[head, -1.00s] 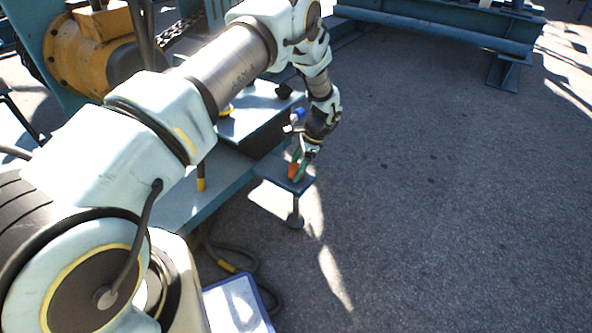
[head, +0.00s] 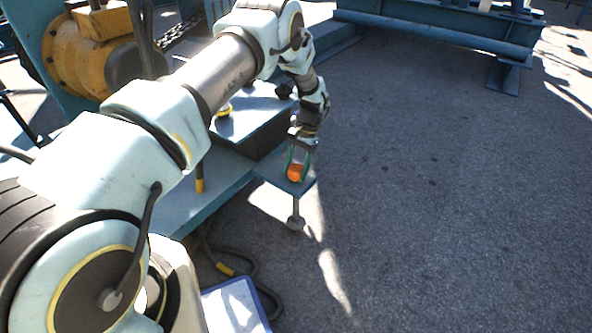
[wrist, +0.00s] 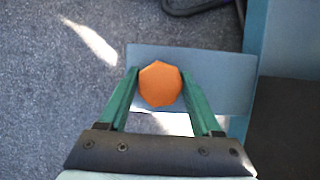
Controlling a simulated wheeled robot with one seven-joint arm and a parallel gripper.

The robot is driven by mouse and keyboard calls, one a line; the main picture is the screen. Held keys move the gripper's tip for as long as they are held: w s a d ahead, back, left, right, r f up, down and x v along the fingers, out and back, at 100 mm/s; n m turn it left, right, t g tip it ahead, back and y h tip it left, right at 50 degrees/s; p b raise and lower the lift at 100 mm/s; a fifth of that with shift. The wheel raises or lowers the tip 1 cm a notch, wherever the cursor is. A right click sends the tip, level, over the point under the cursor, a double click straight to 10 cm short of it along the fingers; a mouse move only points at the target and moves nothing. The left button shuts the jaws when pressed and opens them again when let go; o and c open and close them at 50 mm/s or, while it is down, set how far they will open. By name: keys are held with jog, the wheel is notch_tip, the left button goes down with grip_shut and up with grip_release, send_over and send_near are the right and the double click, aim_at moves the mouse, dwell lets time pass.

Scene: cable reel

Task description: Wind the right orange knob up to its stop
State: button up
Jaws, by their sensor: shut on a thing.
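The orange knob (head: 294,172) sits on a blue plate (head: 268,170) that juts from the blue machine frame. In the wrist view the knob (wrist: 160,84) shows a faceted round top. My gripper (head: 298,165) points down at it, and its green fingers (wrist: 160,88) lie on either side of the knob, shut on it. The knob's underside and stem are hidden. No second orange knob shows in these frames.
A foot on a post (head: 295,222) stands below the plate. A cable (head: 262,287) lies on the ground near a blue-rimmed white panel (head: 235,305). Open asphalt (head: 430,200) lies to the right. A blue beam (head: 440,30) stands at the back.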

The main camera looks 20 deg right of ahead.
dwell(0.3)
jog(key=o, duration=1.4)
jog(key=shift+c, duration=0.2)
jog(key=p+v, duration=0.1)
jog(key=v, duration=0.9)
jog(key=shift+r, duration=0.4)
